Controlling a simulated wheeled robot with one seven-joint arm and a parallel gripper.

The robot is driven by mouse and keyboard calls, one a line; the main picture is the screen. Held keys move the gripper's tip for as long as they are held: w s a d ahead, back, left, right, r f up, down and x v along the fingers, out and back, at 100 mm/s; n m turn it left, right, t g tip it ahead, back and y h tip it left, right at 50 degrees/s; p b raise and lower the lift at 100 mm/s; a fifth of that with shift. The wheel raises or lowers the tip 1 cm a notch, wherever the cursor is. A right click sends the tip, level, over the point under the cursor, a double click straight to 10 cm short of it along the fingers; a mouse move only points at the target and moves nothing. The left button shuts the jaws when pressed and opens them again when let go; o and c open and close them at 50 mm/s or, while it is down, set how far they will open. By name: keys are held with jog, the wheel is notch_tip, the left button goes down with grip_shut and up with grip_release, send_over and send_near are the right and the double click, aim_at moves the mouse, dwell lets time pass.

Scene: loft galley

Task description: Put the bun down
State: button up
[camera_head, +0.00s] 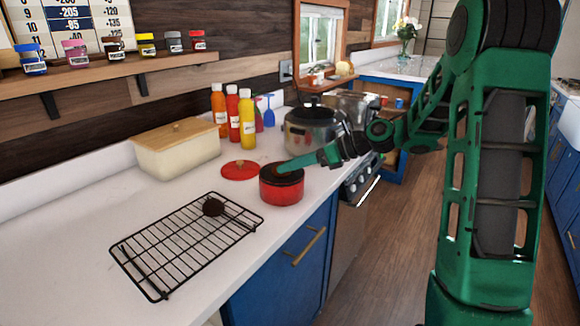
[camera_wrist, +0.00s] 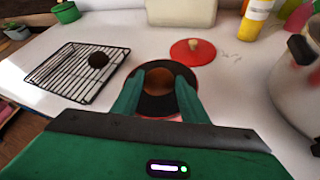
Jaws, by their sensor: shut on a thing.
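My gripper (camera_head: 284,168) reaches over a small red pot (camera_head: 282,190) near the counter's front edge. In the wrist view, its two green fingers stand either side of a brown round bun (camera_wrist: 159,83), and my gripper is shut on it. The bun is at the pot's dark opening; whether it touches the bottom cannot be told. In the head view the bun is hidden. A dark brown round thing (camera_head: 213,206) sits on a black wire rack (camera_head: 170,262) to the left; it also shows in the wrist view (camera_wrist: 98,60).
A red lid (camera_head: 240,170) lies behind the pot. A cream bin with a wooden lid (camera_head: 177,155) and sauce bottles (camera_head: 247,122) stand at the back. A large steel pot (camera_head: 310,132) is close on the right. The white counter (camera_head: 70,240) left of the rack is clear.

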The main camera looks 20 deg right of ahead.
jog(key=shift+f, duration=0.6)
jog(key=o, duration=1.1)
jog(key=shift+c, duration=0.2)
jog(key=shift+f, duration=0.1)
